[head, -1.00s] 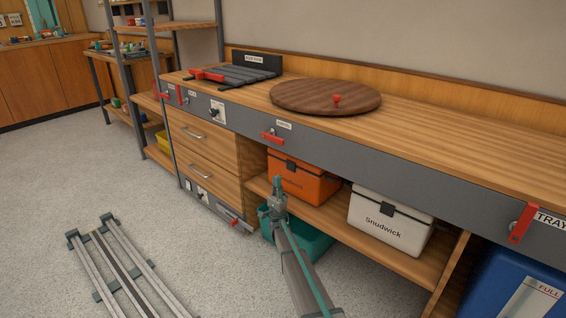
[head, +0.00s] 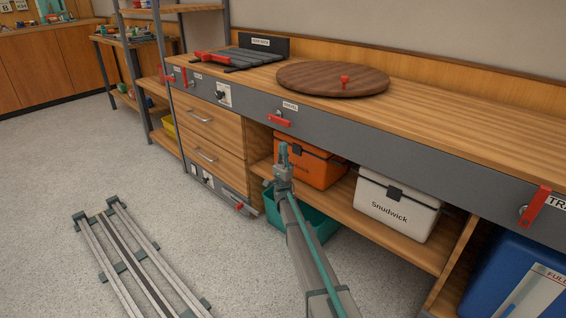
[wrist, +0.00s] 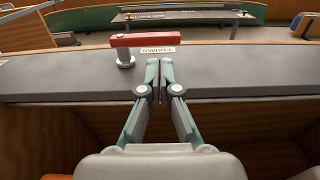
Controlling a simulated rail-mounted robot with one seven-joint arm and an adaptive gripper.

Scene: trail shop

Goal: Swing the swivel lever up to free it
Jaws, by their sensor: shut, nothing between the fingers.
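The swivel lever is a red bar (head: 280,122) on a round metal pivot, mounted on the grey front panel of the workbench below a small label. In the wrist view the red lever (wrist: 150,39) lies along the panel beside the "SWIVEL" label (wrist: 158,50), with its pivot at its left end. My gripper (head: 283,150) is in front of and just below the lever in the head view. In the wrist view my gripper's fingertips (wrist: 160,65) are together and empty, close to the lever's free right half; whether they touch it I cannot tell.
An orange box (head: 318,170) and a white "Snudwick" box (head: 395,208) stand on the shelf beneath. A teal bin (head: 318,228) is below. Floor rails (head: 135,262) lie at left.

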